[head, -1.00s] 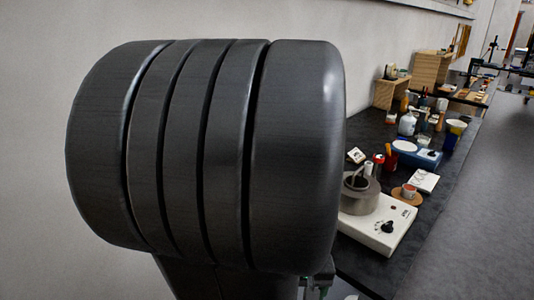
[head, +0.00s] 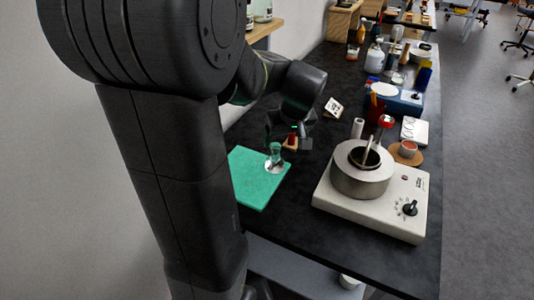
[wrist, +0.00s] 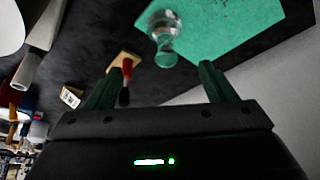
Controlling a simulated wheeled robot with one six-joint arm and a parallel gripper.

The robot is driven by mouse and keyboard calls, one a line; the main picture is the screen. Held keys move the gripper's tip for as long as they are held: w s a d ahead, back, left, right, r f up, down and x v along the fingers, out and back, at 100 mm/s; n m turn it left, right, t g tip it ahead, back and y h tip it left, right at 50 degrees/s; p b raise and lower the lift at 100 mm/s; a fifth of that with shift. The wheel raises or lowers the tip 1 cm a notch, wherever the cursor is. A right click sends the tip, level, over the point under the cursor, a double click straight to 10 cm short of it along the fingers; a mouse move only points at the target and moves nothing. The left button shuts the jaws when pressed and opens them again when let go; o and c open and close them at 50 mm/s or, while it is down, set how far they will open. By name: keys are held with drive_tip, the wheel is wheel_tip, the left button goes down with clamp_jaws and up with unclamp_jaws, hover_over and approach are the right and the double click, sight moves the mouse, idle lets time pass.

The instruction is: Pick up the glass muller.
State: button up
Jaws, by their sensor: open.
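The glass muller (head: 275,160), clear with a greenish tint, stands on a green mat (head: 252,190) near its right edge. In the wrist view the muller (wrist: 164,40) shows beyond my gripper (wrist: 161,70), its narrow end towards me and its wide round foot on the mat (wrist: 225,30). My gripper is open and empty, its two fingers apart on either side below the muller in the picture. In the head view my gripper (head: 288,132) hangs behind the muller, apart from it, its fingers partly hard to make out.
A red-handled tool (head: 292,137) on a small wooden block stands just behind the muller. A white hotplate (head: 390,207) with a metal pot (head: 361,172) stands to the right. A small white card (head: 334,107) and several bottles stand farther back. The black bench (head: 300,205) is bare between mat and hotplate.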

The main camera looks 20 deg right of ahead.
sight(274, 155)
drive_tip(key=x, duration=0.7)
drive_tip(key=shift+f, duration=0.2)
drive_tip(key=f, duration=0.1)
drive_tip(key=w+f, duration=0.1)
drive_tip(key=w+f+p, duration=0.1)
drive_tip(key=shift+w+a+f, duration=0.15)
drive_tip(key=shift+a+f, duration=0.15)
drive_tip(key=shift+a, duration=0.05)
drive_tip(key=shift+w+f, duration=0.25)
drive_tip(key=shift+f, duration=0.25)
drive_tip(key=shift+c, duration=0.3)
drive_tip(key=c, duration=1.3)
drive_tip(key=shift+r, duration=0.1)
